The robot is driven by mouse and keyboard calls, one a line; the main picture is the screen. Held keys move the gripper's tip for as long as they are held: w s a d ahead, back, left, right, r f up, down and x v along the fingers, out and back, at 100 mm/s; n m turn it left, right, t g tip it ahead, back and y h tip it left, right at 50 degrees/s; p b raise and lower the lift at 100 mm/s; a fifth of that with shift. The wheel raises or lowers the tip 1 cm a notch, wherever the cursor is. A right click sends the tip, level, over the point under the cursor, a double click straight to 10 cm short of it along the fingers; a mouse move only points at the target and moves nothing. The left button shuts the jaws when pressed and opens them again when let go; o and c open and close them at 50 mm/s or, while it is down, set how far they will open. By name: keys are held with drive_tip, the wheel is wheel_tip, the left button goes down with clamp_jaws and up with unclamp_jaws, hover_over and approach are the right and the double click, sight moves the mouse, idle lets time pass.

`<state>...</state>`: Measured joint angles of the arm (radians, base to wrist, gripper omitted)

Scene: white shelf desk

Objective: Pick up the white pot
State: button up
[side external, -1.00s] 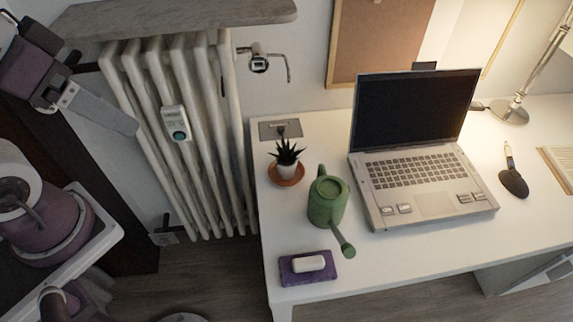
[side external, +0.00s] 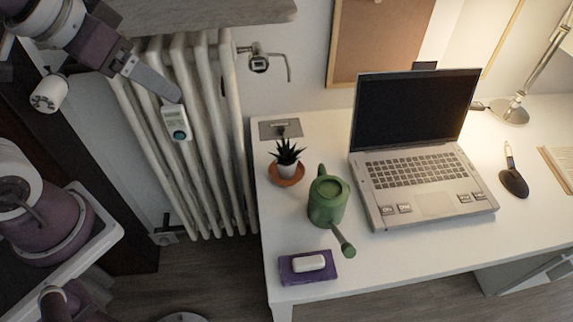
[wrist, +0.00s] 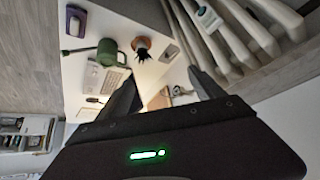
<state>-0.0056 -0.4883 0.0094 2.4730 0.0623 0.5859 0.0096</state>
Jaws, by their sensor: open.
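My gripper (side external: 172,93) is at the upper left in the side view, in front of the radiator, well apart from the pot. In the wrist view my gripper (wrist: 163,90) has its two fingers spread, with nothing held between them.
A green watering can (side external: 327,203) stands right of the pot, with an open laptop (side external: 415,180) beyond it. A purple sponge-like block (side external: 297,277) with a white bar lies at the front. A white radiator (side external: 210,140) stands left of the desk.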

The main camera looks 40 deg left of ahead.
drive_tip(key=w+f+m+t, duration=0.1)
drive_tip(key=w+f, duration=0.4)
drive_tip(key=w, duration=0.7)
drive_tip(key=m+t+h, duration=0.3)
drive_tip(key=h, duration=0.1)
hover_over(280, 162)
drive_tip(key=a, duration=0.2)
wheel_tip(280, 162, down, 23)
drive_tip(key=s+f, duration=0.1)
drive_tip(key=s+f+t+h, duration=0.1)
drive_tip(key=f, duration=0.1)
drive_tip(key=s+f+t, duration=0.1)
drive_tip(key=s+f, duration=0.1)
drive_tip(key=shift+d+f+h, duration=0.1)
drive_tip(key=shift+d+h, duration=0.15)
drive_tip(key=shift+h, duration=0.15)
drive_tip(key=shift+a+f, duration=0.15)
drive_tip(key=shift+f, duration=0.05)
drive_tip(key=x, duration=0.7)
drive_tip(key=shift+f, duration=0.2)
drive_tip(key=c, duration=1.6)
